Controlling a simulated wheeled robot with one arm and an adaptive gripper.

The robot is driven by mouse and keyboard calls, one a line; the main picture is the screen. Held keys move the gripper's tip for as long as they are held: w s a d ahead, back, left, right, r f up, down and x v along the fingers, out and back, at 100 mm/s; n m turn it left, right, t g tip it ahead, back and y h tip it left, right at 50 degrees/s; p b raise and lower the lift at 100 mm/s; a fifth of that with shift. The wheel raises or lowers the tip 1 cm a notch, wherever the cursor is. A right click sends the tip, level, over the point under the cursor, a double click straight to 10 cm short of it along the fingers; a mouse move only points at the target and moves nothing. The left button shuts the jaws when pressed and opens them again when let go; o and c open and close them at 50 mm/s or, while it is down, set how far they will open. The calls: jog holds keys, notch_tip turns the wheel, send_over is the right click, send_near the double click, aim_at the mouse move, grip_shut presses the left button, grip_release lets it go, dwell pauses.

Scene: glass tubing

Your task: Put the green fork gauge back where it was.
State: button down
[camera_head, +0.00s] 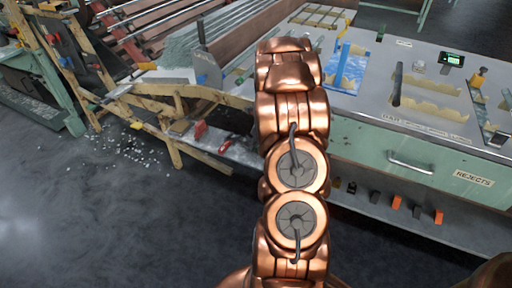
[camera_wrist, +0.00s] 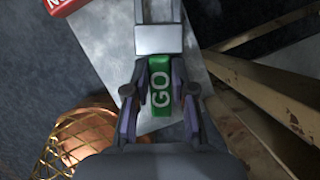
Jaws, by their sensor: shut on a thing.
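The green fork gauge (camera_wrist: 160,75) shows in the wrist view, with white letters "GO" on its green handle. A silver fork end (camera_wrist: 160,40) points away from me at the top of the picture. My gripper (camera_wrist: 160,105) is shut on the green handle, one finger on each side. A grey plate (camera_wrist: 101,35) lies beneath the gauge; I cannot tell whether they touch. A red lettered block (camera_wrist: 66,4) lies at the plate's upper left. In the head view my arm hides the gripper and the green gauge.
Wooden beams (camera_wrist: 260,110) run close on the right in the wrist view. In the head view a wooden frame (camera_head: 180,97) with red pieces (camera_head: 200,131) stands left of my arm. A green bench (camera_head: 362,147) with a "REJECTS" drawer stands right. The floor (camera_head: 110,215) at left has scattered shards.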

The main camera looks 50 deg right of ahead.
jog(key=shift+f, duration=0.7)
jog(key=c, duration=1)
grip_release()
jog(key=shift+r, duration=0.1)
